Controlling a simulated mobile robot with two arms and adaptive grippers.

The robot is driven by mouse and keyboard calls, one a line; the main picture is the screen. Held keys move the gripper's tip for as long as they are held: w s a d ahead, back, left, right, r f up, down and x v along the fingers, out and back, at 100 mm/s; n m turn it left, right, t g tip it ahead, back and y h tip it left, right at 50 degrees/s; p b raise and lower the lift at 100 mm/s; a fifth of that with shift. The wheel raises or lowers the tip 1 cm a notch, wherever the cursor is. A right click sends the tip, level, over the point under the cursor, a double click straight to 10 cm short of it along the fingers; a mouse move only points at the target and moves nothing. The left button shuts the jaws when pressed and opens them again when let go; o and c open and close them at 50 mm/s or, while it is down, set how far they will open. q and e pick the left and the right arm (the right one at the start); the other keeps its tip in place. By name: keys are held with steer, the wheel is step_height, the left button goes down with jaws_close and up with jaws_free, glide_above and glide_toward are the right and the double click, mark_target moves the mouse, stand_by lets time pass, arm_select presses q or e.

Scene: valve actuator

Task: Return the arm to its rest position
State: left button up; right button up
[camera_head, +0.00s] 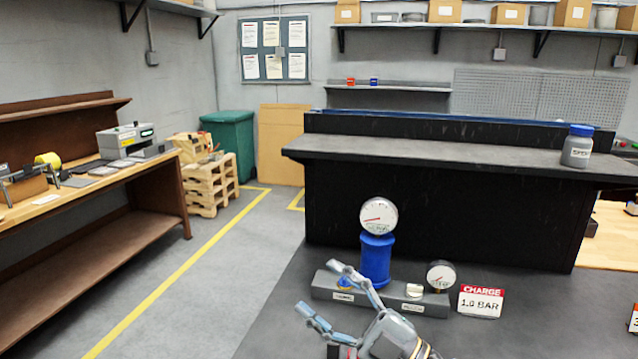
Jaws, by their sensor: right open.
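My right gripper (340,295) is in the lower middle of the head view. Its two fingers are spread apart and hold nothing. It is in front of a grey block (382,294) on the dark bench top, and one finger overlaps the block in the picture. A blue cylinder (376,262) with a round white gauge (378,216) on top stands upright at the block. A smaller gauge (440,276) is at the block's right end. My left gripper is not in view.
A red and white sign reading "CHARGE 1.0 BAR" (480,301) stands right of the block. A raised black counter (450,155) runs behind, with a blue-capped jar (577,147) on it. The dark bench top (290,315) is bare left of the gripper.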

steer(key=w+d+f+m+t+h, duration=0.3)
steer(key=d+f+m+t+h, duration=0.3)
steer(key=d+m+t+h, duration=0.65)
steer(key=s+d+f+m+g+h, duration=0.3)
steer(key=f+m+g+h, duration=0.15)
steer(key=f, duration=0.35)
steer(key=s+d+f+m+g+h, duration=0.3)
steer(key=d+f+m+g, duration=0.1)
steer(key=f+g, duration=0.25)
steer(key=s+f+g, duration=0.5)
steer(key=s+f, duration=0.2)
steer(key=s, duration=0.4)
steer(key=s+f+g, duration=0.5)
steer(key=s+f, duration=0.3)
steer(key=s, duration=0.4)
step_height(320, 180, down, 25)
steer(key=g, duration=0.1)
steer(key=s+d+f+g, duration=0.1)
steer(key=s+d+f, duration=0.2)
steer(key=s+f, duration=1.3)
steer(key=shift+s+f+n, duration=0.35)
steer(key=shift+s+n, duration=0.05)
steer(key=shift+s, duration=0.25)
